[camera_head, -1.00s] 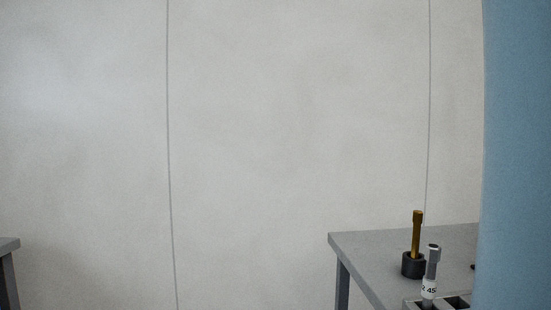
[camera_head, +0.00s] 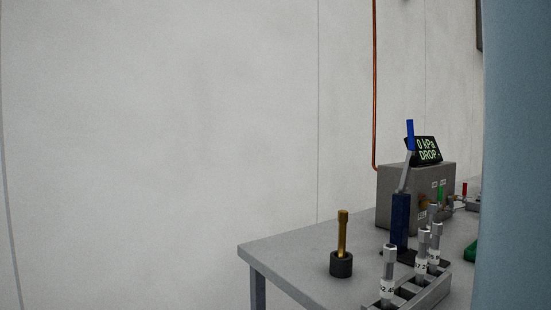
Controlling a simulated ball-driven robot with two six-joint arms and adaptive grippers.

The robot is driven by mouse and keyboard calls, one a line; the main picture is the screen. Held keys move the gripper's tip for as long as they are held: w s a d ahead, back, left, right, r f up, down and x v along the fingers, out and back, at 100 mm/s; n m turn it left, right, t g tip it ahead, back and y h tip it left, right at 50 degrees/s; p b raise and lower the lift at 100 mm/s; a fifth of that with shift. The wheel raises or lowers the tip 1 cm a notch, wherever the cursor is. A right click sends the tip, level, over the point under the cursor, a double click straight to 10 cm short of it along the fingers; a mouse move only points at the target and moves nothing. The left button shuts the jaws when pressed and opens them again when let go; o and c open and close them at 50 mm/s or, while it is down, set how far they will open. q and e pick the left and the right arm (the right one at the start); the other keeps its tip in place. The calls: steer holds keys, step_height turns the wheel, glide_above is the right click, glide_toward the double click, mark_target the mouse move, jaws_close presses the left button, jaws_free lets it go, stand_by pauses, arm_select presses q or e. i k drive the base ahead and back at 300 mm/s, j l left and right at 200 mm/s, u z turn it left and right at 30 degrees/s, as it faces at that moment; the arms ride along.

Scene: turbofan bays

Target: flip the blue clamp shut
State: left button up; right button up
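The blue clamp (camera_head: 400,222) stands upright on the grey table (camera_head: 290,252) at the right of the head view. Its grey lever points up, with a blue handle (camera_head: 410,135) at the top, so it looks open. The handle overlaps the display behind it. Neither of my grippers shows in this view.
A grey box (camera_head: 391,196) with a display (camera_head: 427,150) reading "0 kPa DROP" stands behind the clamp. A rack (camera_head: 430,294) of several labelled tools is in front. A brass pin (camera_head: 343,233) stands in a black holder (camera_head: 341,264). A blue-grey panel (camera_head: 520,160) blocks the right edge.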

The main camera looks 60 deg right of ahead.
mark_target(412, 160)
steer(key=i+z, duration=0.2)
steer(key=z, duration=0.3)
steer(key=i+z, duration=0.2)
steer(key=z, duration=0.3)
steer(key=i+j+z, duration=0.1)
steer(key=z, duration=0.4)
steer(key=i+j+z, duration=0.2)
steer(key=z, duration=0.3)
steer(key=i+j+z, duration=0.1)
steer(key=j+z, duration=0.15)
steer(key=z, duration=0.25)
steer(key=i+j+z, duration=0.2)
steer(key=z, duration=0.25)
steer(key=i+j+z, duration=0.15)
steer(key=j+z, duration=0.3)
steer(key=i+j+z, duration=0.1)
steer(key=j+z, duration=0.35)
